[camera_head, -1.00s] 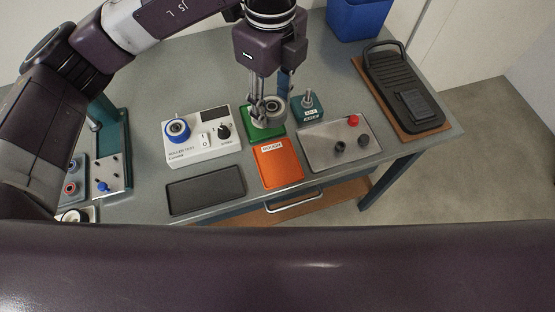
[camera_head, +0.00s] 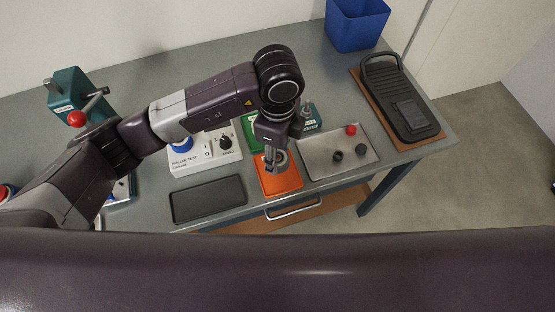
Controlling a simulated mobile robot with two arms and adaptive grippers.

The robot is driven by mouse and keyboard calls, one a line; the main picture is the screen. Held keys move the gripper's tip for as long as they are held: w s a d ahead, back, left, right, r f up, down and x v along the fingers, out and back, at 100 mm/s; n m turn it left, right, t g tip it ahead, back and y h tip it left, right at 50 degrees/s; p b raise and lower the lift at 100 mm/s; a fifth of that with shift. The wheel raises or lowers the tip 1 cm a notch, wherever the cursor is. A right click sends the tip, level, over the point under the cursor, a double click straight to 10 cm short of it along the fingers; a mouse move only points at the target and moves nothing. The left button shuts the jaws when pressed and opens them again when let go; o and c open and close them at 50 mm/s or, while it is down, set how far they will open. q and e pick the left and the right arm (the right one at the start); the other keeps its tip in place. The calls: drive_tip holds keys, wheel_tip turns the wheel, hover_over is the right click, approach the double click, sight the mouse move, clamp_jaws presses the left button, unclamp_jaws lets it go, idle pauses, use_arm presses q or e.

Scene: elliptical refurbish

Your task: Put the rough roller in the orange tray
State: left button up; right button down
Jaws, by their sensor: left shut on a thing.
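My left gripper (camera_head: 273,165) is over the orange tray (camera_head: 284,186) in the head view, pointing down. It is shut on a grey metal ring-shaped roller (camera_head: 280,158). The roller hangs over the back part of the orange tray; I cannot tell whether it touches the tray. The tray's label and back edge are hidden by the gripper and roller. The green tray (camera_head: 249,134) lies just behind and is mostly hidden by my left arm. My right gripper is not in view.
A white roller tester (camera_head: 195,163) and a black tray (camera_head: 208,198) stand left. A metal plate with knobs (camera_head: 325,160) stands right. A green press (camera_head: 70,92) stands far left.

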use_arm(q)
wheel_tip(320, 180, down, 4)
drive_tip(key=shift+p, duration=0.5)
drive_tip(key=shift+f, duration=0.55)
drive_tip(key=shift+f, duration=0.1)
drive_tip(key=o, duration=0.8)
drive_tip(key=shift+f, duration=0.1)
drive_tip(key=o, duration=0.4)
